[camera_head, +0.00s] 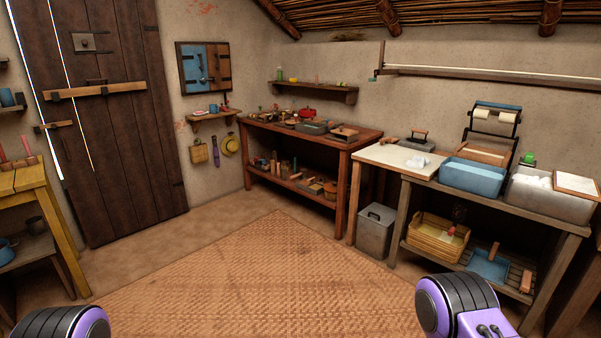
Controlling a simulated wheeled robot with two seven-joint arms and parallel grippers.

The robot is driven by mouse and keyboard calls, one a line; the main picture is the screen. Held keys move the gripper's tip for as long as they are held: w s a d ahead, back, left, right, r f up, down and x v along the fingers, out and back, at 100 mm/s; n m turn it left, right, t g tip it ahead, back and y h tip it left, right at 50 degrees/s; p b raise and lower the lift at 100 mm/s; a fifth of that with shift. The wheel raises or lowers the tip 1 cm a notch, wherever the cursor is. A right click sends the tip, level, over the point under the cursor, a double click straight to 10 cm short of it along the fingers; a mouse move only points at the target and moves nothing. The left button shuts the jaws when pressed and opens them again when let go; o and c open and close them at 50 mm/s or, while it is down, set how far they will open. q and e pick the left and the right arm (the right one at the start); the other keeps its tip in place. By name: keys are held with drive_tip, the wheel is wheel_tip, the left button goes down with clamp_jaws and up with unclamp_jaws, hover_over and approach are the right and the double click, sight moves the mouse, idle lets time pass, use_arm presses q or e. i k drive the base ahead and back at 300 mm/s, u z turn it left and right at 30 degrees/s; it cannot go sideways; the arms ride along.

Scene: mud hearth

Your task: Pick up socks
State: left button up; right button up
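I cannot make out any socks in the head view. Small white items (421,162) lie on the pale-topped table at the right, too small to identify. White, soft-looking contents (538,183) show in a grey bin (548,204) on the right-hand table; I cannot tell what they are. Only purple and black parts of my two arms show at the bottom left and bottom right. Both grippers are out of view.
A woven mat (260,275) covers the clear floor ahead. A wooden workbench (318,140) with clutter stands at the back wall. A blue bin (473,178), yellow basket (437,236) and grey box (375,233) are at the right. A yellow table (30,178) is at the left.

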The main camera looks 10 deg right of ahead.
sight(418, 163)
drive_tip(key=z, duration=0.45)
drive_tip(key=i, duration=2.85)
drive_tip(key=z, duration=0.55)
